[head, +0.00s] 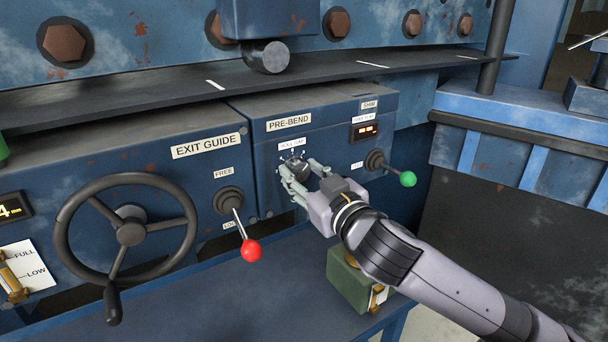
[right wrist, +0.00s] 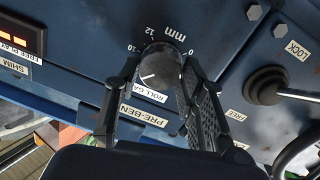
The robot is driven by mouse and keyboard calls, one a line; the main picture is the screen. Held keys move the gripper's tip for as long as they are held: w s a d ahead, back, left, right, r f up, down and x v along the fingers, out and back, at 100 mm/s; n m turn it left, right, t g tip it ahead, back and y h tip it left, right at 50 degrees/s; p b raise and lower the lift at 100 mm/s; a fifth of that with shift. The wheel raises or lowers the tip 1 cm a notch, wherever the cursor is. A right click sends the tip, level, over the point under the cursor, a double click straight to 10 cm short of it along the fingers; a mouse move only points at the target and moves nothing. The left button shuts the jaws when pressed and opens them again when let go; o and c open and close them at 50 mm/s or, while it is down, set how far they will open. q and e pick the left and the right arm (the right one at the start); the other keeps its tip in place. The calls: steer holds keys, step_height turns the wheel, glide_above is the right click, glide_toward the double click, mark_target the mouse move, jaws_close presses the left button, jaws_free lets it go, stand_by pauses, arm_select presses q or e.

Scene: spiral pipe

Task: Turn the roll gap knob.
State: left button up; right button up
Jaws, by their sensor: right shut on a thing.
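The roll gap knob (head: 294,165) is a dark round knob on the blue pre-bend panel, below the PRE-BEND label. In the right wrist view the knob (right wrist: 160,67) shows a pale pointer line, with scale numbers and "mm" around it. My right gripper (head: 302,175) is at the knob, with one finger on either side, shut on it. In the right wrist view the gripper (right wrist: 158,85) has its fingertips beside the knob's sides. My left gripper is not in view.
A lever with a green ball (head: 407,179) is right of the knob. A lever with a red ball (head: 251,250) and a handwheel (head: 131,233) are to the left. A green box (head: 348,281) stands below my right arm. A dark ledge (head: 200,95) runs above the panels.

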steer(key=c, duration=0.4)
steer(key=shift+o, duration=0.2)
steer(key=shift+n, duration=0.4)
steer(key=n+p, duration=0.1)
steer(key=n, duration=0.2)
steer(key=shift+n, duration=0.4)
steer(key=shift+f+n+y+p, duration=0.15)
steer(key=shift+n+y+p, duration=0.25)
steer(key=shift+n, duration=1.8)
steer(key=shift+a, duration=0.1)
steer(key=o, duration=1.2)
steer(key=shift+s, duration=0.1)
